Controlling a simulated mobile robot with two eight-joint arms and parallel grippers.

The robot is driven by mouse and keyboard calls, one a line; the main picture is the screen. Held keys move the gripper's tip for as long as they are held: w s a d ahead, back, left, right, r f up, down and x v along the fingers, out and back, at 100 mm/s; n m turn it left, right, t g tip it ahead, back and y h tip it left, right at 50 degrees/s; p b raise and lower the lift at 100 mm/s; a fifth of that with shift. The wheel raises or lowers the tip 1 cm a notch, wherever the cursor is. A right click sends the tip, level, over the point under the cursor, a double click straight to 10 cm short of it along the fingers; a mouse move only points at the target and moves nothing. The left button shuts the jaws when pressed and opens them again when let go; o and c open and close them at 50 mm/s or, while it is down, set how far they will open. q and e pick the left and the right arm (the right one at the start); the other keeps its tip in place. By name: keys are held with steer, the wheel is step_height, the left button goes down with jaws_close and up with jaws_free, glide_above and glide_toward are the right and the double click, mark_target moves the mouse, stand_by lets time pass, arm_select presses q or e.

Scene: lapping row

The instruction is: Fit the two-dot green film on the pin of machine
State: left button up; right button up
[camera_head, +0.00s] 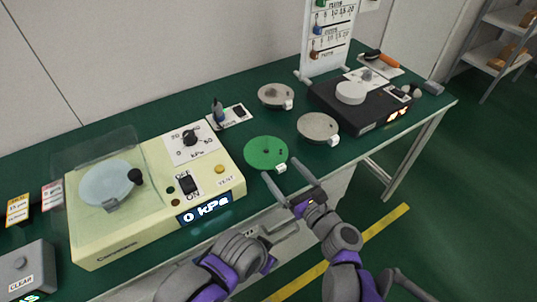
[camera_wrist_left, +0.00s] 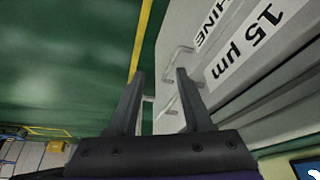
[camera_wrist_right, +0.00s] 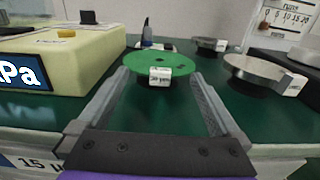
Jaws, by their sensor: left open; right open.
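My left gripper (camera_wrist_left: 161,75) is open and empty, low beside the grey drawer front. A black machine (camera_head: 365,105) with a white round top (camera_head: 350,92) stands at the right; I cannot make out its pin.
A cream machine (camera_head: 150,200) with a pale disc under a clear cover and a "0 kPa" display stands left. A label board (camera_head: 328,40) stands at the back.

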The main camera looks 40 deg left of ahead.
steer(key=shift+w+a, duration=0.1)
steer(key=shift+a, duration=0.25)
jaws_close()
